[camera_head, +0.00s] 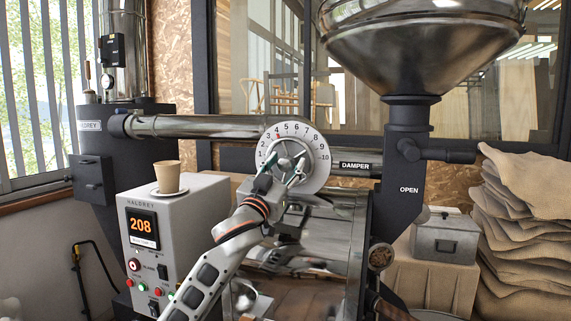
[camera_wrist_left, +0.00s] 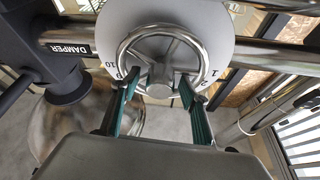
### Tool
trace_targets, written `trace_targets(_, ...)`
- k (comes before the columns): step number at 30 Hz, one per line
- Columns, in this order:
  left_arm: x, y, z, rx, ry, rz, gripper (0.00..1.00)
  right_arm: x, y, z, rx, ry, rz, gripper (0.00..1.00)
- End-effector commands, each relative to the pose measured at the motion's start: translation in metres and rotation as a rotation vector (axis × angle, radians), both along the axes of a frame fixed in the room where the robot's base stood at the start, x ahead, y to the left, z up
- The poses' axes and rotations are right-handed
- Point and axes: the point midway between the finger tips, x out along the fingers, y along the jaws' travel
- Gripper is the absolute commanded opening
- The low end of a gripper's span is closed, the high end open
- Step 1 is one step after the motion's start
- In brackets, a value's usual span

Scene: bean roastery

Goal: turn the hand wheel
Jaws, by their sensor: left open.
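The chrome hand wheel (camera_head: 289,141) sits in front of a round white dial (camera_head: 318,172) with black numbers, on the horizontal metal pipe left of the DAMPER label. A small red mark shows near the 4. My left gripper (camera_head: 285,169) is at the wheel and covers part of it. In the left wrist view the wheel (camera_wrist_left: 160,72) shows spokes and a hub. My left gripper (camera_wrist_left: 158,82) has its two green-lined fingers apart, with the tips at the lower rim on either side of the hub. I cannot tell whether they touch the rim. My right gripper is not in view.
A control box (camera_head: 196,225) reading 208 stands at left, with a paper cup (camera_head: 167,176) on a saucer on top. The dark hopper column (camera_head: 405,160) rises at right. A grey metal box (camera_head: 444,240) and stacked sacks (camera_head: 520,235) are farther right.

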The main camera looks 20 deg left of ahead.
Motion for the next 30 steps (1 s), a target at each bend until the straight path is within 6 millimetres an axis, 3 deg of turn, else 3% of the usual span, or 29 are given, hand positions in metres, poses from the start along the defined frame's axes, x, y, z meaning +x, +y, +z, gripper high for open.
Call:
trace_targets(6, 0.0003, -0.0002, 0.0, 0.0, 0.0, 0.0, 0.45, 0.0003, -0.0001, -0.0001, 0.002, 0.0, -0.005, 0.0)
trace_targets(12, 0.0001, -0.0001, -0.0001, 0.0, 0.0, 0.0, 0.0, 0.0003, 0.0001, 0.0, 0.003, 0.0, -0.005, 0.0)
trace_targets(23, 0.0, 0.0003, 0.0003, 0.045, -0.003, 0.0, 0.0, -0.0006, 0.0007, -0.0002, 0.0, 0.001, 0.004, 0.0)
trace_targets(30, 0.0, 0.0013, 0.0008, 0.189, -0.008, 0.001, 0.0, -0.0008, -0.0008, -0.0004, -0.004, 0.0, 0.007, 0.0)
